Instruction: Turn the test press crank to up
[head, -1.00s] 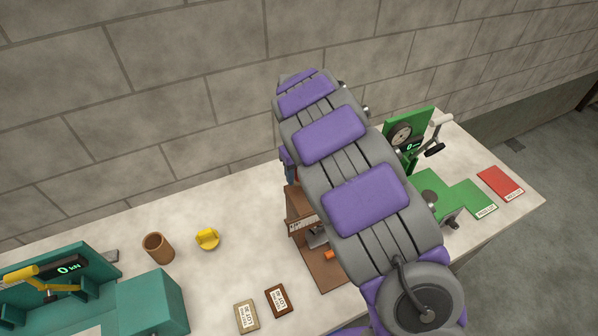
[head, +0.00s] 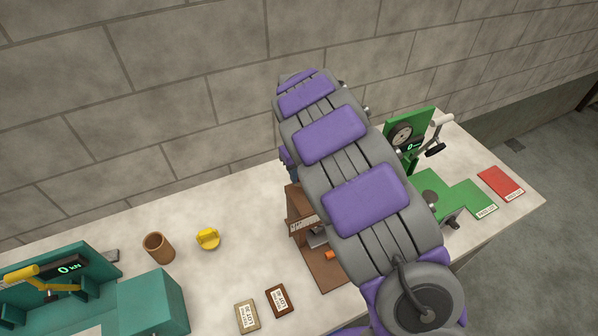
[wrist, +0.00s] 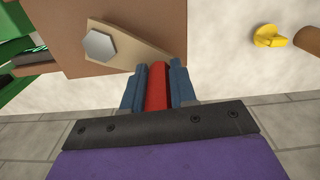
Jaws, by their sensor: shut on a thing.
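The crank is a tan lever (wrist: 125,38) with a grey hex bolt (wrist: 98,45) on a brown panel in the wrist view. Its red handle (wrist: 156,88) lies between the two blue fingers of my gripper (wrist: 156,86), which is shut on it. In the head view the brown press (head: 320,268) stands on the bench, partly hidden behind my arm. The crank and its handle cannot be made out there. A bit of my gripper (head: 289,163) shows at the left edge of my arm, above the brown press.
A green press (head: 408,130) with a black-knobbed crank stands right, near a red card (head: 500,183). A teal press (head: 150,302) with a yellow lever is at left. A brown cup (head: 158,247), yellow piece (head: 207,238) and two labelled blocks (head: 279,301) lie between. A block wall rises behind.

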